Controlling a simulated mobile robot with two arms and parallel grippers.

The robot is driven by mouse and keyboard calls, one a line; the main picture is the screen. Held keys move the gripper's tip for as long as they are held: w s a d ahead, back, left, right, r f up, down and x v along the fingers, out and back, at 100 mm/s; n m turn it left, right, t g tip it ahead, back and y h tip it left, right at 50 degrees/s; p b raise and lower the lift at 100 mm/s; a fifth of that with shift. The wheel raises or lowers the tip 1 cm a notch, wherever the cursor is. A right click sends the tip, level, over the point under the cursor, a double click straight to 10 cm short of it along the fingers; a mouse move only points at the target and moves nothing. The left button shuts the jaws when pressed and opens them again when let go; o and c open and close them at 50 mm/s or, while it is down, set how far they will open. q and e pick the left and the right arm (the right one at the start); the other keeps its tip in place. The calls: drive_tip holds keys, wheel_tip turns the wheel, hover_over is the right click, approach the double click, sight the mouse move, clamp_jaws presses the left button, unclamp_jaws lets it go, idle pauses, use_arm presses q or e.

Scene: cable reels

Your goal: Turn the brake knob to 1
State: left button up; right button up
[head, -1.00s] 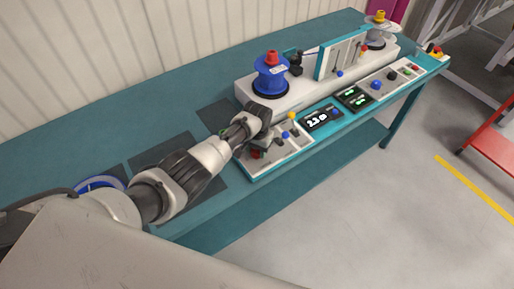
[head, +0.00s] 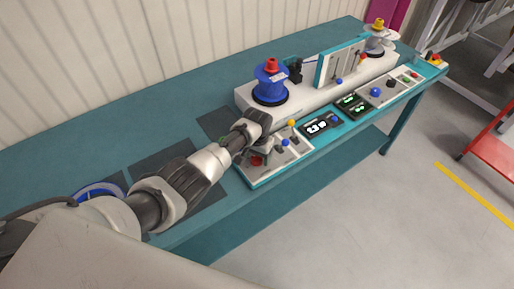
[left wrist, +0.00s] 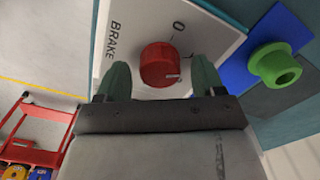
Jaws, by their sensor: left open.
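The red brake knob (left wrist: 160,64) sits on a white panel (left wrist: 140,22) marked BRAKE in the left wrist view. A 0 and a short stroke are printed beside it. A small pale mark shows on the knob's lower right side. My left gripper (left wrist: 162,80) is open, with one dark green finger on each side of the knob. Gaps show between fingers and knob. In the head view my left gripper (head: 262,142) is over the left end of the control panel, and the knob (head: 257,160) shows partly below it.
Levers with yellow (head: 292,123) and blue (head: 285,142) tips stand right of the gripper. A blue reel (head: 270,82) stands behind. Lit displays (head: 318,126) are further right. In the left wrist view a green ring-shaped part (left wrist: 275,64) lies near a blue surface.

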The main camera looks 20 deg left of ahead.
sight(257, 157)
use_arm(q)
wheel_tip(257, 157, up, 10)
drive_tip(key=shift+r, duration=0.2)
idle(0.5)
